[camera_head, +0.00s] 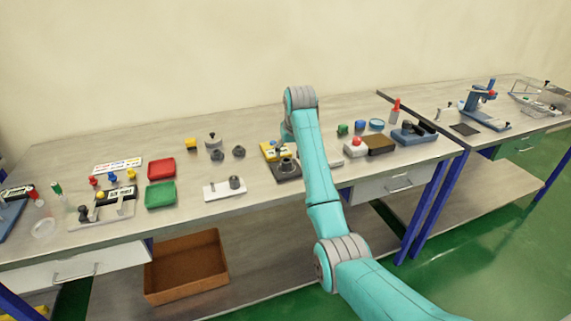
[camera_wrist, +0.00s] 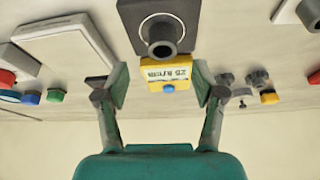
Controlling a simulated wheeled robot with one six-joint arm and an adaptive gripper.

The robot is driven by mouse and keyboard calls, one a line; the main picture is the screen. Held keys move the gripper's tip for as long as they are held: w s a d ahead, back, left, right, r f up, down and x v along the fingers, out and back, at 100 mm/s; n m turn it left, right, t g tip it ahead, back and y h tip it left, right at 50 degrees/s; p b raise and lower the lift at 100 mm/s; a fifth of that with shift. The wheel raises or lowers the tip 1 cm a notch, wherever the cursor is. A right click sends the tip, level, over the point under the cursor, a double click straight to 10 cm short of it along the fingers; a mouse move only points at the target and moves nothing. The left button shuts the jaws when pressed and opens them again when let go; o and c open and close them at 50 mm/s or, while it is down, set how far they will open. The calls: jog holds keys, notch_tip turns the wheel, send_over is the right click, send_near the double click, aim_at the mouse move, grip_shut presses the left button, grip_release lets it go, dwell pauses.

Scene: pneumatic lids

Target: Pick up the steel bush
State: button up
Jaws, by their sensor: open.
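A dark grey hollow cylinder (camera_wrist: 161,36), which looks like the steel bush, stands on a dark square block (camera_wrist: 129,13) in the wrist view. In the head view the cylinder (camera_head: 287,164) and its block (camera_head: 288,176) are on the bench just left of my arm. A second grey cylinder (camera_head: 234,182) sits on a white plate (camera_head: 212,192) further left. I cannot tell for certain which is the bush.
A yellow gauge (camera_wrist: 166,71) sits against the block, between my fingers in the picture. Grey knobs (camera_head: 239,152) and red (camera_head: 161,168) and green (camera_head: 160,195) trays lie left. Bare bench lies around the white plate.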

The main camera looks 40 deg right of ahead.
aim_at(287, 160)
jog(key=shift+x, duration=3.15)
jog(key=shift+a, duration=0.2)
grip_shut()
